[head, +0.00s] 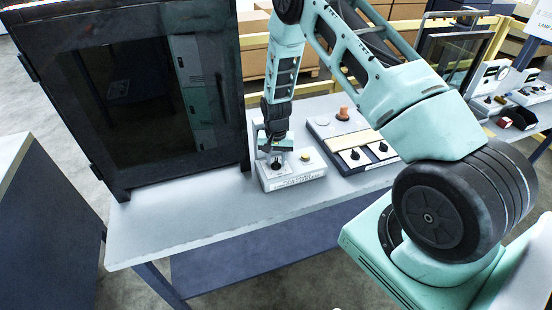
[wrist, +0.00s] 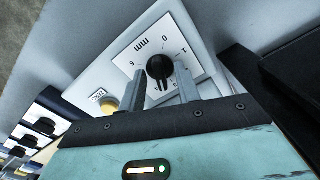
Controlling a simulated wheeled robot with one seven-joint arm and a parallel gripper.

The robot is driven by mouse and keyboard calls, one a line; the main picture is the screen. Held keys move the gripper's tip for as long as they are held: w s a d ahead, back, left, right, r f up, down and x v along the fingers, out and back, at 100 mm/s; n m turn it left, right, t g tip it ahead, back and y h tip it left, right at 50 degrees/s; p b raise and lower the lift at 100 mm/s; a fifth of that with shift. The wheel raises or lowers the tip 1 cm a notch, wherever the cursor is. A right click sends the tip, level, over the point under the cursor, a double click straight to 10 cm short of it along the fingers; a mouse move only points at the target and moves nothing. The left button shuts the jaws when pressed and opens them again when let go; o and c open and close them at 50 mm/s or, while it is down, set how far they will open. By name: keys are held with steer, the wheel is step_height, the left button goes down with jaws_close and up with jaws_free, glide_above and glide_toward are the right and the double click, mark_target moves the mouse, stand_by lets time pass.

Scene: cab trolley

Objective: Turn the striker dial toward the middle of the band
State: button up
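The striker dial is a black round knob (wrist: 160,67) on a white scale plate (wrist: 133,52) marked "mm" with a few numerals. It sits on a pale control box (head: 293,180) on the bench. In the head view the knob (head: 276,164) shows just below my gripper (head: 273,149). In the wrist view my gripper (wrist: 160,82) has its two grey fingers apart, one on each side of the knob. A narrow gap seems to show beside the knob, so I see no clear grip. The knob's exact pointer reading is hard to make out.
A yellow button (head: 305,157) is on the same box, right of the dial. A panel (head: 352,140) with black knobs and an orange knob (head: 343,113) stands to the right. A dark glass-fronted cabinet (head: 140,100) stands close on the left. The bench front (head: 190,225) is clear.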

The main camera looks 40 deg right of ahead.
mark_target(276, 162)
jaws_close()
steer(key=shift+f+n+b, duration=0.2)
steer(key=shift+n+b, duration=0.75)
steer(key=shift+n, duration=0.05)
steer(key=n+b, duration=0.1)
steer(key=n, duration=0.1)
steer(key=shift+r+n, duration=0.2)
steer(key=shift+n, duration=0.2)
jaws_free()
step_height(276, 162, up, 18)
steer(key=b, duration=0.3)
steer(key=shift+f+b, duration=0.25)
steer(key=shift+b, duration=0.15)
